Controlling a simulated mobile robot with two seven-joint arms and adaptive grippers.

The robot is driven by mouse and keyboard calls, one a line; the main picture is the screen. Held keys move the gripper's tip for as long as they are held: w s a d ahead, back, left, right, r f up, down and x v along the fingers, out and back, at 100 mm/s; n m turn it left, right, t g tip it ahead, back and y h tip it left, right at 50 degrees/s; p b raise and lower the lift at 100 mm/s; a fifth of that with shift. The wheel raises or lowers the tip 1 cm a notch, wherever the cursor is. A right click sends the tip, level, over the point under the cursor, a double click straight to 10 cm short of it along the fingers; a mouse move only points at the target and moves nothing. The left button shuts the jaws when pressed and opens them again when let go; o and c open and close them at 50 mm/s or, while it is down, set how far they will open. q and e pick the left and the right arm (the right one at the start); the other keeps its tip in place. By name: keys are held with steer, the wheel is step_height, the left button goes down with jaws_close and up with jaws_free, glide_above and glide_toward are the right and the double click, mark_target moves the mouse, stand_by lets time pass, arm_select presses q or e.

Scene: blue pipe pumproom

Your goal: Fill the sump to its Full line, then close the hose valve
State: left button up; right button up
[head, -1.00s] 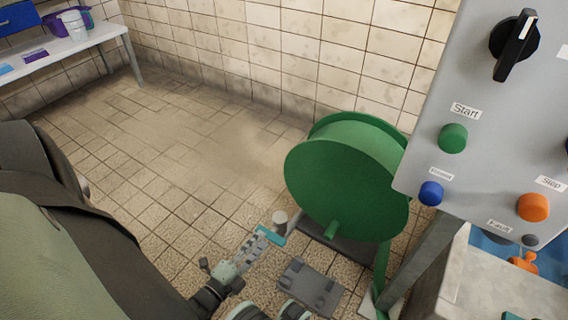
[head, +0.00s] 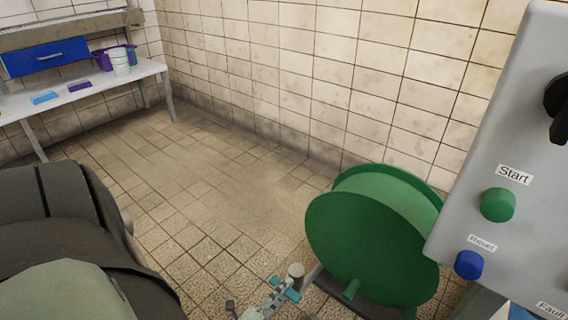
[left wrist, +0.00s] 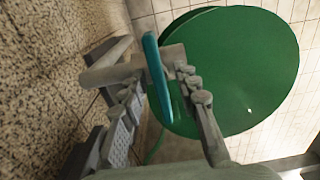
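The hose valve's teal lever (head: 289,291) is low in the head view, beside a short grey pipe end (head: 296,270) at the foot of the green hose reel (head: 372,245). My left gripper (head: 274,296) is at the lever. In the left wrist view the teal lever (left wrist: 157,80) stands between the two fingers (left wrist: 158,92), with gaps showing on both sides, so the gripper looks open around it. The grey valve body (left wrist: 172,62) is behind it. The sump's water level and Full line are not in view. My right gripper is not in view.
A grey control panel (head: 480,130) with a green Start button (head: 498,205) and a blue Reset button (head: 468,265) stands at the right. The tiled floor between is clear.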

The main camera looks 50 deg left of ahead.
arm_select(q)
jaws_close()
steer(key=shift+n, duration=0.3)
steer(key=n, duration=0.8)
steer(key=shift+n, duration=0.4)
steer(key=n, duration=0.4)
steer(key=shift+n, duration=0.3)
steer(key=n, duration=0.4)
steer(key=shift+b, duration=0.3)
